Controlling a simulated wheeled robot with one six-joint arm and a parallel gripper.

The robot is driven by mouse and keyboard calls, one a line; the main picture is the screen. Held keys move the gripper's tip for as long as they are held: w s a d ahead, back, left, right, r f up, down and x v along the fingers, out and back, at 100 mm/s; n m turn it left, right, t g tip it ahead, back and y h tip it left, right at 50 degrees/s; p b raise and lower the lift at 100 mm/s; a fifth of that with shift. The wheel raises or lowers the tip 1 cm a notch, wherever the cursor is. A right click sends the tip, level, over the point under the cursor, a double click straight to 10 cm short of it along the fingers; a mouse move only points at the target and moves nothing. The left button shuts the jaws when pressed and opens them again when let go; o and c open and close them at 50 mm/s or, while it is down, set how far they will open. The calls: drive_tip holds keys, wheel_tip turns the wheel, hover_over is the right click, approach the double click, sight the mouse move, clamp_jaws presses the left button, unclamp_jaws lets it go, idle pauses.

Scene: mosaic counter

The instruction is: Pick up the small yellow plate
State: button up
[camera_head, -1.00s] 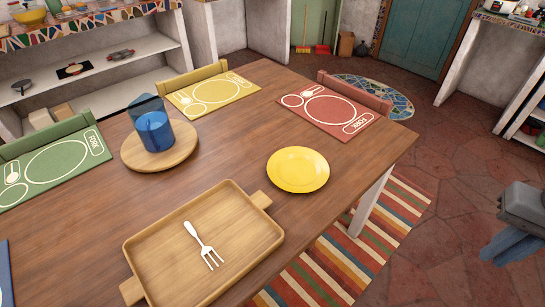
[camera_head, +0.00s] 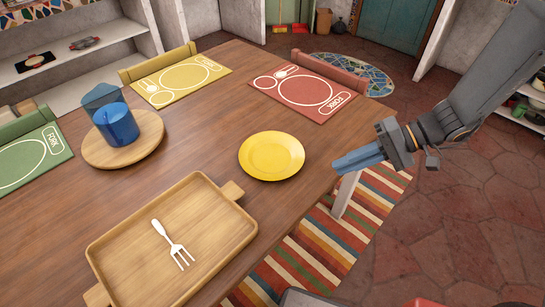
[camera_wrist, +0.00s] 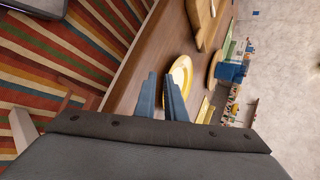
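The small yellow plate (camera_head: 271,155) lies flat on the wooden table (camera_head: 215,110) near its right edge. My gripper (camera_head: 338,166) is just to the right of the plate, above or beside the table edge, with its blue fingers pointing left toward it. The fingers do not touch the plate. In the wrist view the plate (camera_wrist: 182,70) shows beyond the fingertips, partly hidden by the right finger. A narrow gap shows between the fingers there, and nothing is held.
A wooden tray (camera_head: 237,228) with a white fork (camera_head: 173,245) is left of the plate. A round board (camera_head: 95,152) holds blue cups (camera_head: 118,124). Red (camera_head: 345,82), yellow (camera_head: 205,62) and green placemats (camera_head: 52,140) lie along the far edges. Chairs stand behind them.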

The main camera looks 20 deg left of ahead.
sight(294, 164)
drive_tip(key=w+a+y, duration=0.1)
drive_tip(key=w+a+f+y, duration=0.1)
drive_tip(key=w, duration=0.1)
drive_tip(key=shift+w+a+f+t, duration=0.2)
drive_tip(key=shift+a+t, duration=0.15)
drive_tip(key=shift+t, duration=0.05)
drive_tip(key=shift+x, duration=1.2)
drive_tip(key=p+x, duration=0.2)
drive_tip(key=x, duration=0.2)
drive_tip(key=shift+s+a+r, duration=0.15)
drive_tip(key=shift+a+f, duration=0.35)
drive_tip(key=shift+a, duration=0.15)
clamp_jaws()
drive_tip(key=shift+r, duration=0.15)
